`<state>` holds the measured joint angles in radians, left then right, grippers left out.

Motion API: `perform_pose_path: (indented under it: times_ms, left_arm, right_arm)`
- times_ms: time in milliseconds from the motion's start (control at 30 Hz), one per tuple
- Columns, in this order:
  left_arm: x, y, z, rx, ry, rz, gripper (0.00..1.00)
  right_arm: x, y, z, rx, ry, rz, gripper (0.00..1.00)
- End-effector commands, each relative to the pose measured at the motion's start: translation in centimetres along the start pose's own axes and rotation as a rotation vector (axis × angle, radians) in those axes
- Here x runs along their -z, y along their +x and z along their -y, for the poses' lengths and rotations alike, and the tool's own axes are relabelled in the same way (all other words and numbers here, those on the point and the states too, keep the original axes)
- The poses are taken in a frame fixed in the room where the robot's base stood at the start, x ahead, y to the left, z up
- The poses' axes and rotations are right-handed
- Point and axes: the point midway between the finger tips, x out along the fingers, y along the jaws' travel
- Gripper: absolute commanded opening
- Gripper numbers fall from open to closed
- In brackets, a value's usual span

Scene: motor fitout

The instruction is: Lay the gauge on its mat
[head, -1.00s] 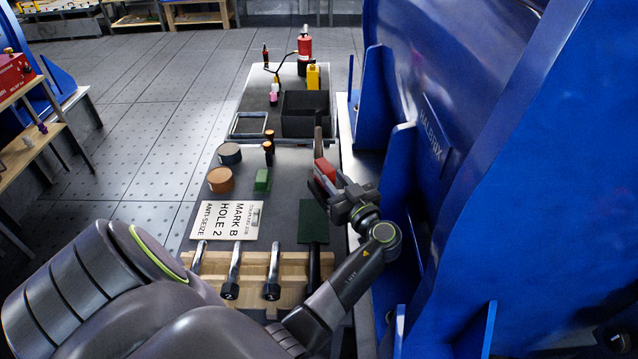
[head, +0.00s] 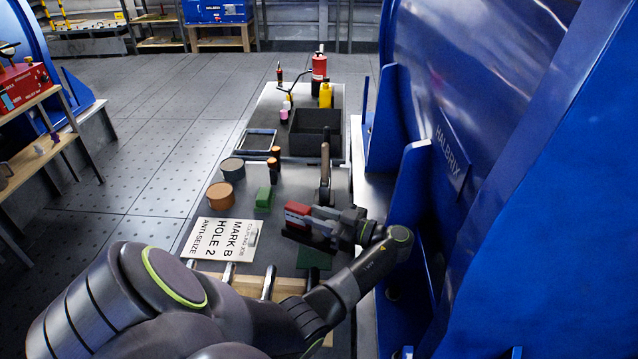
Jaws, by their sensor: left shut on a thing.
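My left gripper (head: 314,225) comes in from the right side of the bench and points left in the head view. It is shut on a red block-shaped thing with a dark lower part, which I take to be the gauge (head: 297,210). The gauge is held over the dark bench top, just beyond the mat. The dark green mat (head: 314,260) lies on the bench nearer to me, partly hidden by my arm. My right gripper is not in view.
A white card (head: 215,240) reading MARK B HOLE 2 lies left of the mat. A green block (head: 264,199), an orange-brown round tin (head: 220,196) and a hammer-like tool (head: 325,182) stand beyond. A wooden rack (head: 285,287) is in front. A blue machine wall (head: 490,150) rises at right.

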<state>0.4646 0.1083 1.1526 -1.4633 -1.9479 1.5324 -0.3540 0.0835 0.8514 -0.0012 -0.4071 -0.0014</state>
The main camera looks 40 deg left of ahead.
Motion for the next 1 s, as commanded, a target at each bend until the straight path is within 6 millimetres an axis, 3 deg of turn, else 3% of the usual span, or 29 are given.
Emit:
perform_pose_path:
  times_ms: [500, 800, 833, 1000]
  left_arm:
    - [-4.7, 0.0, -0.2, -0.003, -0.005, -0.003, 0.00]
    - [-5.2, 0.0, -0.1, -0.002, -0.007, -0.002, 0.00]
    - [-5.4, 0.0, 0.0, -0.002, -0.001, 0.001, 0.28]
    - [-5.4, 0.0, 0.0, -0.002, -0.001, 0.001, 0.49]
  right_arm:
    - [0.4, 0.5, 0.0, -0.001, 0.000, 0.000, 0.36]
    - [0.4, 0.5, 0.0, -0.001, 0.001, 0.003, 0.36]
    - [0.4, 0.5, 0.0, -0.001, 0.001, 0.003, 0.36]
    - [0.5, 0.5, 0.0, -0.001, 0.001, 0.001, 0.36]
